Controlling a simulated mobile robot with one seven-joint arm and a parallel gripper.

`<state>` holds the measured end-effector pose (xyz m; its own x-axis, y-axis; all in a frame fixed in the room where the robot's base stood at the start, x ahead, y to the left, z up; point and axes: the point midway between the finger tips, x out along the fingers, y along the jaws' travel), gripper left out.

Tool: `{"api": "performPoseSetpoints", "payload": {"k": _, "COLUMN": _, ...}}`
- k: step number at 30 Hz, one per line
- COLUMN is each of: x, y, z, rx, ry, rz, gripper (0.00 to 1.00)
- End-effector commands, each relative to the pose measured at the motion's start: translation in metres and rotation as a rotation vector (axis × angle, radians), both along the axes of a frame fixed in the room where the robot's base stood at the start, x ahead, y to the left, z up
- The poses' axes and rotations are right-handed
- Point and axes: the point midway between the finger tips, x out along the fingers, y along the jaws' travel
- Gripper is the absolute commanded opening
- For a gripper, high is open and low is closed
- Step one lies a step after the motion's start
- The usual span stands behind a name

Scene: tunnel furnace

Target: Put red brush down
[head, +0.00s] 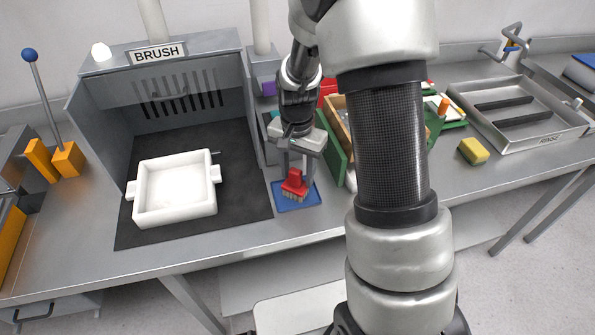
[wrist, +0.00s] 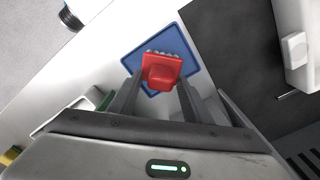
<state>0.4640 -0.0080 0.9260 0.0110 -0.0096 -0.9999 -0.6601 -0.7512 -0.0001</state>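The red brush (head: 293,187) stands on the blue mat (head: 283,204) with its pale bristles at the front edge. In the wrist view the red brush (wrist: 161,70) shows from above over the blue mat (wrist: 188,46). My gripper (head: 296,172) is above the mat with its fingers spread on either side of the brush. In the wrist view my gripper (wrist: 160,84) shows narrow gaps between its fingers and the brush. The fingers look open. Whether the bristles fully touch the mat is hard to tell.
A brush booth (head: 160,90) with a white tray (head: 175,190) on a dark mat stands left. A green panel (head: 333,155) and wooden box are close right of the gripper. A yellow sponge (head: 473,151) and rinse basin (head: 520,112) are farther right.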

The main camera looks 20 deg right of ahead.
Motion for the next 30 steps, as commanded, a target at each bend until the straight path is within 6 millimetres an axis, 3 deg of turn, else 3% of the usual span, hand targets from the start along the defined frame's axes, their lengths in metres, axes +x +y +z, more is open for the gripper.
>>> {"api": "performPoseSetpoints", "payload": {"k": 8, "x": 0.0, "y": 0.0, "z": 0.013, "rx": 0.0, "ry": -0.001, "rz": 0.0, "gripper": 0.45}}
{"api": "performPoseSetpoints", "payload": {"k": 21, "x": 0.0, "y": 0.001, "z": 0.101, "rx": 0.0, "ry": -0.003, "rz": 0.0, "gripper": 0.45}}
{"api": "performPoseSetpoints", "payload": {"k": 30, "x": -0.007, "y": 0.002, "z": 0.136, "rx": 0.003, "ry": -0.021, "rz": 0.025, "gripper": 0.45}}
